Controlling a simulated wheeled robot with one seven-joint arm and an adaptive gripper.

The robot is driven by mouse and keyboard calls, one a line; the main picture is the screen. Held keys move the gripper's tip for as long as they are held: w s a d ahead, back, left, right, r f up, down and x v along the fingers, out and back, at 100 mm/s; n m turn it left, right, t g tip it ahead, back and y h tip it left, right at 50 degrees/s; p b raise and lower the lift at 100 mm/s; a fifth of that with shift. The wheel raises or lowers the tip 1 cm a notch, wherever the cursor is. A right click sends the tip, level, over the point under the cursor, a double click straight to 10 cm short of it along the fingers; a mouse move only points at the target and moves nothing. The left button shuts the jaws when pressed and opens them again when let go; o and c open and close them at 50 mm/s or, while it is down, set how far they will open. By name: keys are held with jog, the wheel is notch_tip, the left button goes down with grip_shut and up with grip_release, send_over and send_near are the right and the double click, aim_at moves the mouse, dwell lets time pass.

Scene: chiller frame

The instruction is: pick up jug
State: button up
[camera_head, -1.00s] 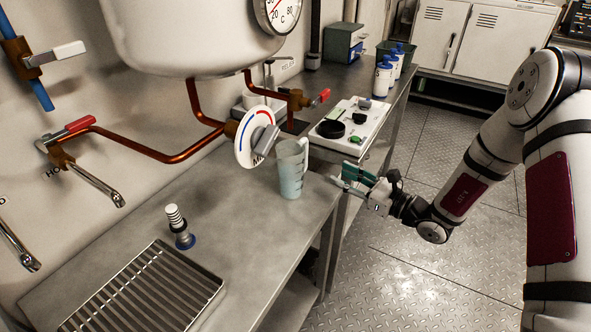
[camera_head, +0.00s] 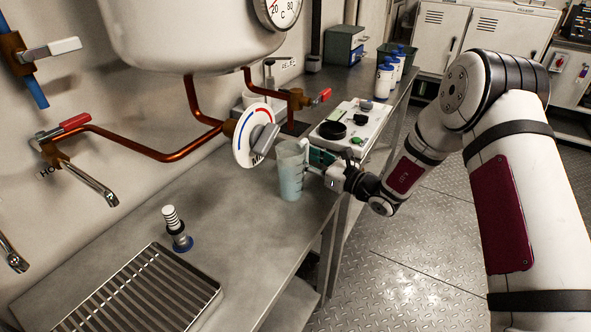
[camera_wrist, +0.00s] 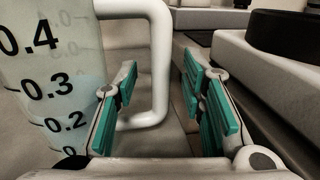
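The jug (camera_head: 290,172) is a translucent measuring jug with pale bluish contents, upright on the metal counter in the head view. In the wrist view its graduated wall (camera_wrist: 50,75) fills the left side, and its white handle (camera_wrist: 160,70) stands between the teal-padded fingers. My gripper (camera_head: 318,160) is at the jug's right side, at handle height. In the wrist view my gripper (camera_wrist: 160,105) is open, with a finger on each side of the handle and a visible gap on the right. Whether the left finger touches the handle or the jug wall, I cannot tell.
A round dial (camera_head: 250,138) hangs behind the jug, left. A drain rack (camera_head: 140,290) and a small striped-top object (camera_head: 176,228) stand nearer. The counter left of the jug is bare.

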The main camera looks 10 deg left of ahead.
jog(key=shift+w+a, duration=0.2)
jog(key=shift+a, duration=0.2)
grip_shut()
jog(key=shift+r, duration=0.1)
